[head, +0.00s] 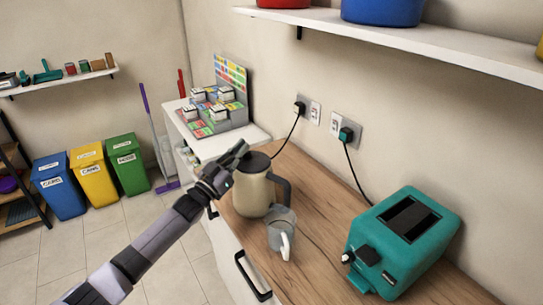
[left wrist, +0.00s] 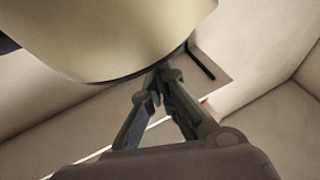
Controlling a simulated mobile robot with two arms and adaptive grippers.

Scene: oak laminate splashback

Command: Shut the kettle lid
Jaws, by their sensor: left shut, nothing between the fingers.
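The cream kettle (head: 253,196) stands upright on the wooden counter, its black handle to the right. Its dark lid (head: 259,162) shows at the top and looks level, but my gripper covers its left part, so I cannot tell if it is fully shut. My left gripper (head: 241,148) is shut and empty at the upper left of the lid; I cannot tell if it touches. In the left wrist view the fingers (left wrist: 163,76) meet beside the kettle's cream body (left wrist: 115,30), which has a dark edge. My right gripper is not in view.
A clear mug (head: 281,232) with a pale handle stands just in front of the kettle. A teal toaster (head: 398,248) is at the right, its cord running to a wall socket. A shelf (head: 400,37) hangs above. A box display (head: 222,112) stands behind. Counter between kettle and toaster is mostly clear.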

